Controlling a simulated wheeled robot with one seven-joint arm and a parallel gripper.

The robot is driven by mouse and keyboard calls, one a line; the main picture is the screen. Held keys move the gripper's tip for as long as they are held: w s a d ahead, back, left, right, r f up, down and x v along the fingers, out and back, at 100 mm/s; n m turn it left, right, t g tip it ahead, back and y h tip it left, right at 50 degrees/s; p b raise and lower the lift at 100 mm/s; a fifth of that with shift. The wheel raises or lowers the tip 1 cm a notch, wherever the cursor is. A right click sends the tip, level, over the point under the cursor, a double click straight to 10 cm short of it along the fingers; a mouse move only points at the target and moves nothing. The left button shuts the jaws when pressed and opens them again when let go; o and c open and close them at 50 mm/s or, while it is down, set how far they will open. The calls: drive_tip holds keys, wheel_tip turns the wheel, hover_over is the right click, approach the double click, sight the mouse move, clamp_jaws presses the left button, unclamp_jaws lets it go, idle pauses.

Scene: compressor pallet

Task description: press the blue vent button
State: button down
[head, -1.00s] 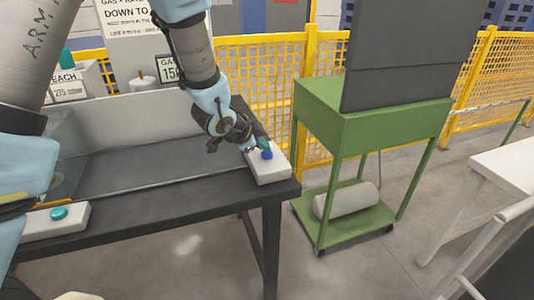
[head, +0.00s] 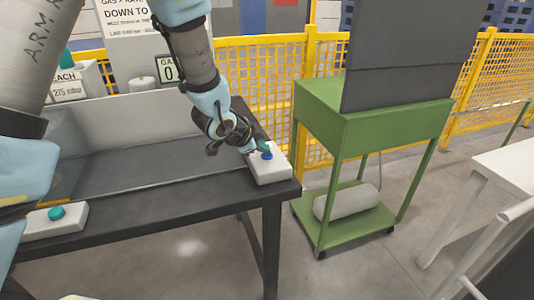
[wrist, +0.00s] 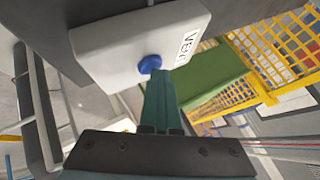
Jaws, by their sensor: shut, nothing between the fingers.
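The blue vent button (head: 267,156) sits on a white box (head: 271,172) at the right end of the dark bench. In the wrist view the button (wrist: 150,63) stands out from the white box (wrist: 130,45), which is lettered "VENT", partly cut off. My gripper (head: 260,148) is shut and empty, its teal fingers right at the button. In the wrist view the fingertips (wrist: 155,78) meet the button's edge and appear to touch it. How far the button is pushed in cannot be told.
A gas display (head: 168,70) behind the bench reads 0, its other digits hidden by my arm. A teal button (head: 56,213) on another white box lies at the bench's left. A green cart (head: 370,130) stands right of the bench, before yellow fencing (head: 260,70).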

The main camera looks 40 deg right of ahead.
sight(263, 157)
drive_tip(key=shift+r+p, duration=0.7)
drive_tip(key=shift+r, duration=0.3)
wheel_tip(263, 157, up, 5)
drive_tip(key=p, duration=0.3)
drive_tip(key=shift+p, duration=0.35)
drive_tip(key=shift+a, duration=0.1)
idle(0.8)
